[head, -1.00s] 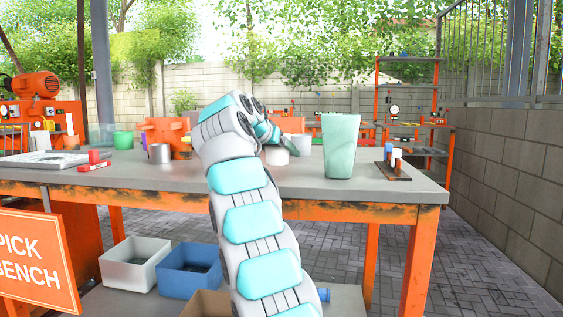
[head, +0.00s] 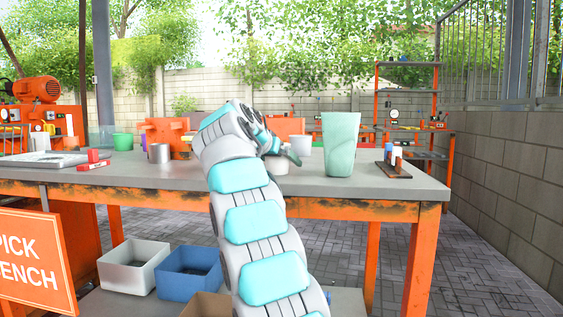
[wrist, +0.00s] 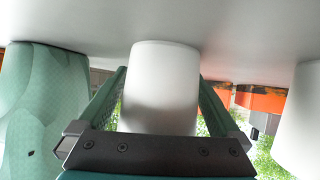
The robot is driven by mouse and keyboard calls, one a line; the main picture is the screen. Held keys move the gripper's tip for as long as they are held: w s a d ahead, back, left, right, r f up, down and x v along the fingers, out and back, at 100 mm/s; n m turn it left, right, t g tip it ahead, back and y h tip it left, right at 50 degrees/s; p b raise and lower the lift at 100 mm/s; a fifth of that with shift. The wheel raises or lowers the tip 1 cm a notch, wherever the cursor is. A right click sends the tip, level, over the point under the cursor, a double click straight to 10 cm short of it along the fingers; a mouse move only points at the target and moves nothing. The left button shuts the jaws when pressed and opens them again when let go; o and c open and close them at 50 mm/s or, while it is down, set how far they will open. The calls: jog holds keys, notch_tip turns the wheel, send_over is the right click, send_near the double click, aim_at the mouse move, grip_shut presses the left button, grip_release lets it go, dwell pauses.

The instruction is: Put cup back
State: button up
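A white cup (wrist: 165,85) stands between the two fingers of my gripper (wrist: 163,90) in the wrist view, where the bench shows at the top. The fingers lie close against both its sides, and my gripper appears shut on it. In the head view the same cup (head: 277,169) is partly hidden by my gripper (head: 288,155). It is at or just above the grey bench top (head: 235,181); I cannot tell whether it touches.
A tall pale green tumbler (head: 341,145) stands to the right, and a dark rack (head: 394,171) is beyond it. Another white cup (head: 303,142) stands just behind. A metal cup (head: 159,153) and a green cup (head: 123,142) are at left.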

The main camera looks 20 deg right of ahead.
jog(key=shift+r, duration=0.1)
jog(key=shift+r+p, duration=0.2)
jog(key=shift+p, duration=0.1)
jog(key=v, duration=1.2)
jog(key=shift+f, duration=0.15)
